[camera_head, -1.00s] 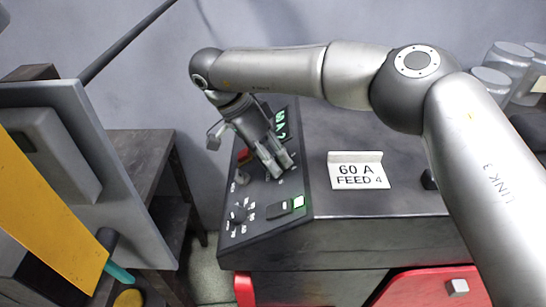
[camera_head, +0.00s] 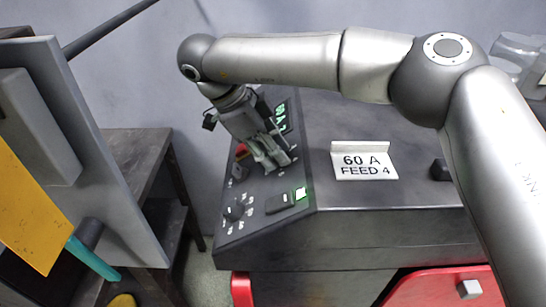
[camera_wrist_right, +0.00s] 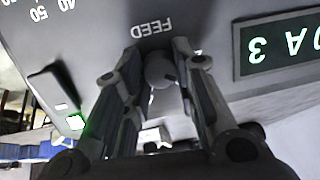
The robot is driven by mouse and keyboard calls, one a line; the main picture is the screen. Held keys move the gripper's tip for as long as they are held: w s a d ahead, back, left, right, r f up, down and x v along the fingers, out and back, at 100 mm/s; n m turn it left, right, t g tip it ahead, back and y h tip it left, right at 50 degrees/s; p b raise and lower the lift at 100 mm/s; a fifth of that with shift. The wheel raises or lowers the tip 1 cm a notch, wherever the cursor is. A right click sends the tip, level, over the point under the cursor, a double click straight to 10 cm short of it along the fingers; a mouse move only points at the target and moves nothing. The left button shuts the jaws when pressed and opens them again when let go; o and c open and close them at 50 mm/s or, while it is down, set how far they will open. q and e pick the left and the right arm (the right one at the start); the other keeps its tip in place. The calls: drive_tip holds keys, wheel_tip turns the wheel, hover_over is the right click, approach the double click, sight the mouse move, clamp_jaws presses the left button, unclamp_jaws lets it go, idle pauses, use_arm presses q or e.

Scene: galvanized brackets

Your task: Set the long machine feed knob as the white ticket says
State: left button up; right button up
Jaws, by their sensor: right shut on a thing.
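The white ticket (camera_head: 364,160) stands on top of the grey machine (camera_head: 330,115) and reads "60 A FEED 4". My right gripper (camera_head: 275,158) reaches down to the sloped control panel (camera_head: 228,240). In the right wrist view its fingers (camera_wrist_right: 160,82) are shut on the feed knob (camera_wrist_right: 160,68), beside the label "FEED". The fingers hide much of the knob. A lit green display (camera_head: 282,115) lies behind the gripper; in the wrist view (camera_wrist_right: 282,42) it shows upside down, with an "A" and what looks like a 3. My left gripper is not in view.
A second dark knob (camera_head: 235,212) with a number scale sits nearer the panel's front. Beside it are a dark switch (camera_head: 279,203) and a lit green square (camera_head: 301,194). A red button (camera_head: 241,151) is left of my gripper. A dark table (camera_head: 140,150) stands left.

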drive_tip(key=m+b, duration=0.2)
drive_tip(key=m, duration=0.1)
drive_tip(key=m+b, duration=0.2)
drive_tip(key=shift+s+a+f+t, duration=0.1)
drive_tip(key=shift+f+t, duration=0.15)
drive_tip(key=shift+t, duration=0.15)
drive_tip(key=m+h+b, duration=0.1)
drive_tip(key=m+b, duration=0.1)
drive_tip(key=m, duration=0.1)
drive_tip(key=shift+m, duration=0.4)
drive_tip(key=shift+m+t+b, duration=0.3)
drive_tip(key=shift+m+b, duration=0.25)
drive_tip(key=shift+m, duration=0.35)
drive_tip(key=shift+s+a+r+m+h, duration=0.1)
drive_tip(key=shift+m+h, duration=0.3)
drive_tip(key=shift+m, duration=0.8)
drive_tip(key=shift+m+b, duration=0.3)
drive_tip(key=shift+m, duration=1.3)
drive_tip(key=shift+h, duration=0.4)
drive_tip(key=o, duration=1.1)
drive_tip(key=shift+c, duration=0.2)
